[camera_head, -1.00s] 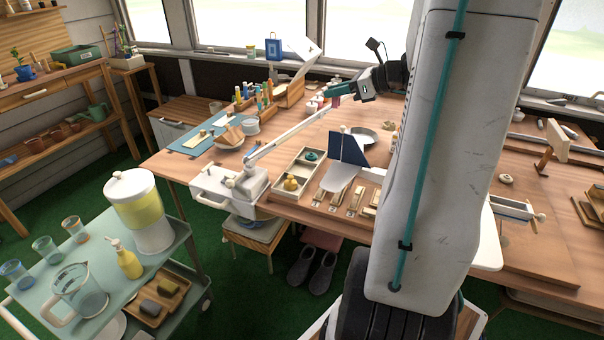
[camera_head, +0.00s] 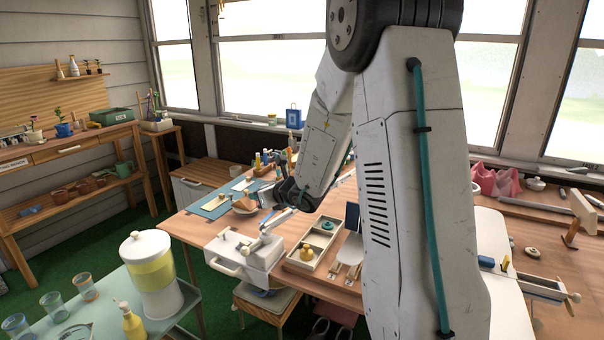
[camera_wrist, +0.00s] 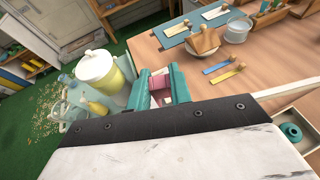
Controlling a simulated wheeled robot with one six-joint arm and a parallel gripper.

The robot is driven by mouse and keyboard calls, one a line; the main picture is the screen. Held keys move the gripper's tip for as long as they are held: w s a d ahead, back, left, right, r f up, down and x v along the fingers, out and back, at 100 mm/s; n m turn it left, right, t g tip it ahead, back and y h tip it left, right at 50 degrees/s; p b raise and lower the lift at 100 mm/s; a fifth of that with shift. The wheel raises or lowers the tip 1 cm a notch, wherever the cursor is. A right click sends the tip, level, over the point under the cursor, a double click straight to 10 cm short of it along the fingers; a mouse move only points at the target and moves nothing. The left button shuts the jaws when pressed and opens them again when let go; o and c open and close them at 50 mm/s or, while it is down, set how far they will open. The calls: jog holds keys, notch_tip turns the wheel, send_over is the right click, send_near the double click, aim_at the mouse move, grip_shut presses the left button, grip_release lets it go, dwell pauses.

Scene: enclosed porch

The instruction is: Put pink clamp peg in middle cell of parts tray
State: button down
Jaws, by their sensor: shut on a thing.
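The pink clamp peg (camera_wrist: 160,82) is between the teal fingers of my gripper (camera_wrist: 157,88) in the wrist view. My gripper is shut on it. In the head view my gripper (camera_head: 266,197) is above the left part of the table, up and left of the parts tray; the peg cannot be made out there. The cream parts tray (camera_head: 302,267) lies near the table's front edge. Yellow pegs (camera_head: 306,252) sit in its near cell and a teal peg (camera_head: 327,226) in its far cell. The tray is partly cut off at the right of the wrist view, with the teal peg (camera_wrist: 291,131) showing.
A bowl (camera_wrist: 237,30), a blue mat (camera_wrist: 205,38) and blue and yellow tools lie farther back. A cart with a yellow-banded drink dispenser (camera_head: 155,275) stands front left.

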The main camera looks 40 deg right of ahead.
jog(key=w+a+f+n+y, duration=0.1)
jog(key=a+f+n+y, duration=0.2)
jog(key=a, duration=1.3)
jog(key=s+d+f+n+g+y, duration=0.3)
jog(key=s+n+g, duration=0.4)
jog(key=n+g, duration=0.35)
jog(key=s+d+f+n+g+y, duration=0.35)
jog(key=s+n+g, duration=0.35)
jog(key=n+g, duration=0.35)
jog(key=s+d+r+n+g+h, duration=0.1)
jog(key=d+r+n+h, duration=0.1)
jog(key=d+n+h, duration=0.85)
jog(key=s+d+r+n+h, duration=0.1)
jog(key=d+r+n+h, duration=0.2)
jog(key=d+n+h, duration=0.75)
jog(key=w+d+r+n+t+h, duration=0.2)
jog(key=w+d+r+n+t, duration=0.65)
jog(key=r+n+t, duration=0.35)
notch_tip(320, 180, down, 15)
jog(key=t, duration=0.1)
jog(key=shift+w+a, duration=0.35)
jog(key=shift+w, duration=0.05)
